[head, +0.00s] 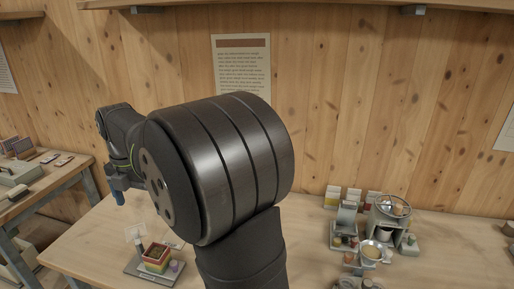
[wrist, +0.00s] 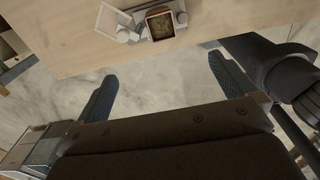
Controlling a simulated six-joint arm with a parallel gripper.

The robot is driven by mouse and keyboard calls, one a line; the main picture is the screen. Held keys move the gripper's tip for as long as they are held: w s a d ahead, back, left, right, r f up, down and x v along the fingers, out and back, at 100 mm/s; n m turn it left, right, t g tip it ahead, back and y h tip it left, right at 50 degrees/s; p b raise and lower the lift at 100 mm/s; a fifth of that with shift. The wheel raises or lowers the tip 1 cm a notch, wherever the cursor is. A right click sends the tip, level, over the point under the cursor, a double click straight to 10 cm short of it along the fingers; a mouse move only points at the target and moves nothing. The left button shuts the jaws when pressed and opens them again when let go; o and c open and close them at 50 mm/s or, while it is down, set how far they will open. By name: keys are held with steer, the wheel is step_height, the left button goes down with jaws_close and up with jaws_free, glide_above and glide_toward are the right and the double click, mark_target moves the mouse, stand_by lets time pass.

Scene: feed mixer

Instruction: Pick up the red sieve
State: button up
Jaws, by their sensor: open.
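A square stack with red, yellow and green layers stands on a grey base on the bench at the lower left of the head view. Its top layer, the red sieve (head: 157,250), holds something dark. In the wrist view the red sieve (wrist: 160,24) shows from above near the top edge, a square frame with brownish content. My gripper (wrist: 163,68) is open and empty, its two blue fingers wide apart below the stack in the picture and not touching it. In the head view a blue fingertip (head: 119,198) hangs above and left of the stack; my arm hides the rest.
A clear upright plate (head: 136,230) and a small purplish item (head: 176,266) stand beside the stack. A metal mixer (head: 388,212) with bowls and small boxes crowds the bench at the right. The bench's front edge (wrist: 120,68) crosses the wrist view.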

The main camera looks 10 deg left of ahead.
stand_by(0.4)
steer(key=c, duration=0.5)
steer(key=m, duration=1.8)
glide_above(155, 254)
steer(key=f, duration=1.2)
steer(key=shift+a, duration=0.2)
steer(key=shift+d+f, duration=0.2)
steer(key=shift+f, duration=2.55)
